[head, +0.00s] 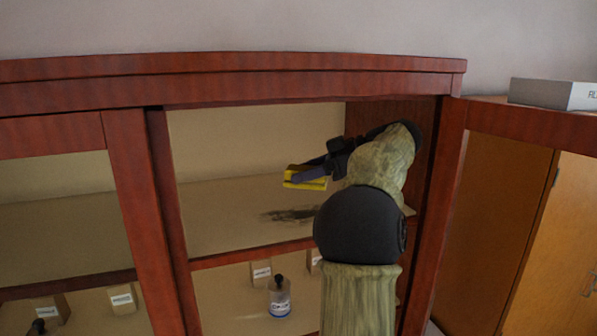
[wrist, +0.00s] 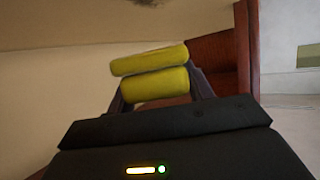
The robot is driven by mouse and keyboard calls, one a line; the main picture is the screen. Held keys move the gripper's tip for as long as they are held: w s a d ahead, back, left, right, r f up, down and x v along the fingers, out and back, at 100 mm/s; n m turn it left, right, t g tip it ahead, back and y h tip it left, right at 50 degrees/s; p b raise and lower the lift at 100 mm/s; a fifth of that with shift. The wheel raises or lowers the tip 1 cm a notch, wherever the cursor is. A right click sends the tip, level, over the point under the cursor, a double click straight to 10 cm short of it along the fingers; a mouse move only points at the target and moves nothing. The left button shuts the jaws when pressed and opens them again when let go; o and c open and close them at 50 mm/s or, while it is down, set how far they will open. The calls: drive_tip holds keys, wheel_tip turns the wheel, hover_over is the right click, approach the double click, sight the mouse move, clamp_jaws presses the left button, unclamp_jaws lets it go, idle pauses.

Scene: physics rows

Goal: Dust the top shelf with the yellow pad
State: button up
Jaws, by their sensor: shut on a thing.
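The yellow pad (head: 305,178) is held in my gripper (head: 318,172) inside the right bay of the red-brown cabinet. In the wrist view the pad (wrist: 152,75) shows as two yellow bands between my fingers. My gripper is shut on it. The top shelf (head: 225,215) is the beige board below the pad. The pad appears apart from it, above a dark smudge (head: 292,214) on the shelf. My arm hides the right part of the shelf.
The cabinet's front post (head: 130,190) and top rail (head: 240,88) frame the opening. Below stand a bottle (head: 279,298) and small boxes (head: 261,273). An open door (head: 520,120) is at right. The left of the top shelf is clear.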

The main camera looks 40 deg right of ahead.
drive_tip(key=shift+s+d, duration=0.1)
drive_tip(key=shift+d, duration=0.1)
drive_tip(key=shift+s+d+r, duration=0.1)
drive_tip(key=shift+s+d, duration=0.15)
drive_tip(key=shift+d, duration=0.65)
drive_tip(key=shift+s+d, duration=0.25)
drive_tip(key=shift+d, duration=0.65)
drive_tip(key=shift+d, duration=0.1)
drive_tip(key=shift+s+d+r, duration=0.2)
drive_tip(key=shift+d+r, duration=0.15)
drive_tip(key=shift+d, duration=0.15)
drive_tip(key=shift+r, duration=0.2)
drive_tip(key=shift+w+a+f+b, duration=0.25)
drive_tip(key=shift+w+f+b, duration=0.15)
drive_tip(key=shift+b, duration=0.6)
drive_tip(key=shift+a+r, duration=0.1)
drive_tip(key=shift+a, duration=0.15)
